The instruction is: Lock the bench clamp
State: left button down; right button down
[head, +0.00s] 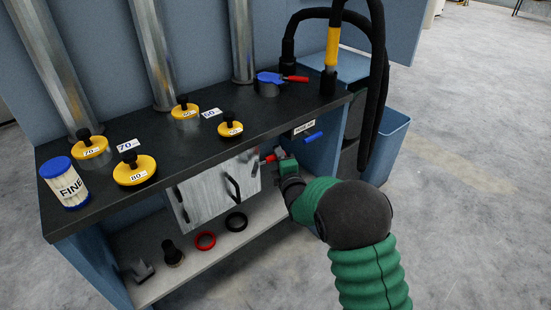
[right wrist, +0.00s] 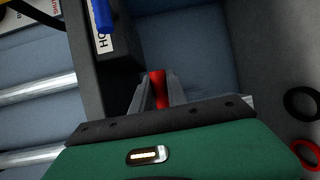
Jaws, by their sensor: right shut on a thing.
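My right gripper (head: 277,157) reaches in from the right to the front of the bench, below the top's edge. It is shut on a red handle (head: 267,159), which also shows between the jaws in the right wrist view (right wrist: 157,86). What the handle joins to is hidden. A blue handle (head: 313,137) is just right of the gripper, under a white label, and also shows in the right wrist view (right wrist: 102,15). A blue clamp-like piece (head: 268,78) with a red lever (head: 296,79) sits on the bench top. My left gripper is not in view.
The dark bench top (head: 200,155) holds several yellow discs with black knobs and a "FINE" jar (head: 65,183). A red ring (head: 205,240) and a black ring (head: 236,222) lie on the lower shelf. A blue bin (head: 392,135) stands at right.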

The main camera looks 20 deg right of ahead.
jog(key=shift+s+a+f+m+h, duration=0.25)
jog(key=shift+s+a+m+h, duration=0.15)
jog(key=shift+a+h, duration=0.15)
jog(key=shift+s+a+r+m+g+h+p, duration=0.1)
jog(key=shift+s+m+g+h+p, duration=0.75)
jog(key=shift+m+h+p, duration=0.7)
jog(key=shift+s+a+f+m+g+h+p, duration=0.1)
jog(key=shift+s+m+g+h+p, duration=0.7)
jog(key=shift+h+p, duration=1.25)
jog(key=shift+s+a+r+m+g+h+p, duration=0.1)
jog(key=shift+s+m+g+h+p, duration=0.45)
jog(key=shift+m+g+h+p, duration=1.25)
jog(key=shift+d+n+t+y+p, duration=0.1)
jog(key=shift+n+t+y+p, duration=0.15)
jog(key=shift+t+y+p, duration=0.3)
jog(key=c, duration=1.7)
grip_release()
jog(key=o, duration=0.4)
jog(key=shift+w, duration=0.2)
jog(key=shift+s+r, duration=0.1)
